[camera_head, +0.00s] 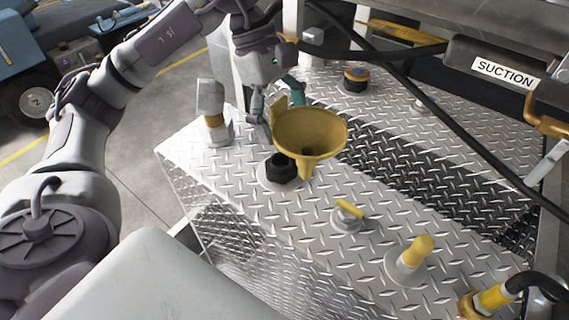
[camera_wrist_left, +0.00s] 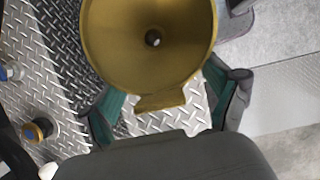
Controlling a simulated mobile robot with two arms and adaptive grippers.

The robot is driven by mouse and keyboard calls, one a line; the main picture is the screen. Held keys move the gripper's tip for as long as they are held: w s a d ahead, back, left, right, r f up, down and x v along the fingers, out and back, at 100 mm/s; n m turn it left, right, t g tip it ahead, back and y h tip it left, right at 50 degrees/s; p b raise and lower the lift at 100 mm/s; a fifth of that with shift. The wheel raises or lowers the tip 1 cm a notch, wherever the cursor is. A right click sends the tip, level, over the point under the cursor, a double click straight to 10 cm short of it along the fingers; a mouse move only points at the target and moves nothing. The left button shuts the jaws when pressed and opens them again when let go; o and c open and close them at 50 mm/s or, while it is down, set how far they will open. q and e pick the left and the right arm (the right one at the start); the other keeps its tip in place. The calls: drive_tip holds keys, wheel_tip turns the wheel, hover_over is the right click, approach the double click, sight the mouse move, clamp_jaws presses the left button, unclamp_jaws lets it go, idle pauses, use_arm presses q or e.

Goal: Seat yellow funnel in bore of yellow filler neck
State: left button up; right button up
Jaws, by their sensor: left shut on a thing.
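The yellow funnel (camera_head: 312,132) is upright, mouth up, above the diamond-plate deck. My left gripper (camera_head: 276,104) is shut on the funnel at its rim tab. The wrist view looks into the funnel's bowl (camera_wrist_left: 150,40), with its dark outlet hole showing; the teal fingers of the left gripper (camera_wrist_left: 162,108) flank the tab. In the head view, the spout hangs beside a black hex fitting (camera_head: 280,168), apparently in front of it; contact cannot be told. A yellow upright stub on a round flange (camera_head: 415,250) stands at lower right; I cannot tell whether it is the filler neck. My right gripper is not in view.
A yellow T-handle (camera_head: 349,212) stands right of the black fitting. A grey box-topped fitting (camera_head: 211,98) stands left of the funnel. A black hose (camera_head: 430,122) crosses the right side. A yellow hose connector (camera_head: 492,298) is at lower right.

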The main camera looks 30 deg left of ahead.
use_arm(q)
drive_tip(key=w+a+f+p, duration=0.2)
drive_tip(key=w+a+f, duration=0.4)
drive_tip(key=a+f, duration=0.3)
drive_tip(key=shift+a+f, duration=0.2)
drive_tip(key=shift+f, duration=0.7)
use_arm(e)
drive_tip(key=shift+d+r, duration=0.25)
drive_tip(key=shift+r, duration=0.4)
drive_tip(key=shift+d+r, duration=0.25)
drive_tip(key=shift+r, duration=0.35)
use_arm(q)
drive_tip(key=shift+w, duration=0.1)
drive_tip(key=shift+f, duration=0.3)
drive_tip(key=o, duration=0.9)
drive_tip(key=shift+r, duration=0.1)
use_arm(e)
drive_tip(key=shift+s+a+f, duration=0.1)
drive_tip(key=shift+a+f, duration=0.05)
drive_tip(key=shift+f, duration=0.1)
